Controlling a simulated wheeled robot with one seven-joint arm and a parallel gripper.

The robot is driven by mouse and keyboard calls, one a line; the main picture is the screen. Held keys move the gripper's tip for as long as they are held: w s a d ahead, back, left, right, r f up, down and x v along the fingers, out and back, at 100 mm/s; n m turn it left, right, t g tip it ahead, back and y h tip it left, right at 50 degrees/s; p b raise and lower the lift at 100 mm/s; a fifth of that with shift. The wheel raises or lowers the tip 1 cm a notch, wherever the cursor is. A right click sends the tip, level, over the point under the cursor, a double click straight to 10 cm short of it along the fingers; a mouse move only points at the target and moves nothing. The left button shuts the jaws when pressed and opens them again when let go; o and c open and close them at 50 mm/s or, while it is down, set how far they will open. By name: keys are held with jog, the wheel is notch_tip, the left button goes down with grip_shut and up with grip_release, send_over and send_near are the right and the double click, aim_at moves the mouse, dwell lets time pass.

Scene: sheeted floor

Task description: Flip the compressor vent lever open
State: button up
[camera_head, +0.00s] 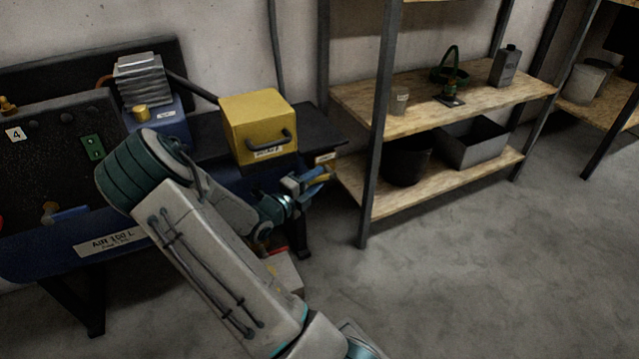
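The compressor has a dark blue tank (40,262) labelled "AIR 100 L" at the left. A blue lever (70,214) on a brass fitting sits low on its front, lying roughly level. I cannot read a label that marks it as the vent lever. My gripper (312,183) is to the right of the tank front, below the yellow box, beside a small label at the bench's right end. Blue and yellow parts show at its tip; I cannot tell whether they are fingers or a fitting there. Its opening is too small to judge.
A yellow box (258,122) with a dark handle stands on the black top. A dark panel (60,150) with a green switch is at left. A wooden shelf (450,175) with bins stands at right. The floor (450,290) in front is clear.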

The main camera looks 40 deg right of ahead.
jog(key=shift+w+d, duration=0.15)
jog(key=shift+d, duration=0.85)
grip_shut()
